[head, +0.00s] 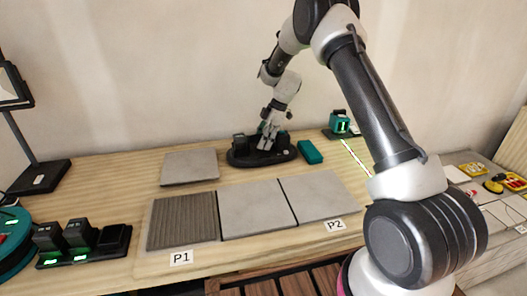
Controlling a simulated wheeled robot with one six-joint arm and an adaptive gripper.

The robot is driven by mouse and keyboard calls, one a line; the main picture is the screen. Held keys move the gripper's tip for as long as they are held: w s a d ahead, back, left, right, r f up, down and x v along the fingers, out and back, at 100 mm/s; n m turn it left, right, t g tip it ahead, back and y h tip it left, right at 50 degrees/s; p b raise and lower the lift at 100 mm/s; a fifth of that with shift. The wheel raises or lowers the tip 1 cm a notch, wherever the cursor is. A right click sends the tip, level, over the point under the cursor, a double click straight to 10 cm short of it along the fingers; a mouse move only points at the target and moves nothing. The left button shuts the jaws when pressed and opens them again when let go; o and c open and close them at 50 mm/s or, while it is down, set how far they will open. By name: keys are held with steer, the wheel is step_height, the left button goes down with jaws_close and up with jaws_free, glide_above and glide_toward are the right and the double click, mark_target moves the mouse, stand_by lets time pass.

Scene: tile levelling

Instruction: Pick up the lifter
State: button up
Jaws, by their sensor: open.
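A dark device on a rounded black base (238,157), which looks like the lifter, rests near the back of the wooden table. My gripper (268,144) is over it, pointing down with its fingers apart. The fingers overlap the middle of the device and hide part of it. I cannot tell whether they touch it. A small teal block (310,152) lies just right of the device.
A loose grey tile (190,166) lies left of the device. In front are a ribbed panel (183,221) and two grey tiles (257,207) (316,195). A teal laser unit (340,122) stands behind right. Dark battery-like blocks (80,236) sit front left.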

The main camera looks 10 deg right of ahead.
jaws_close()
steer(key=shift+r, duration=0.1)
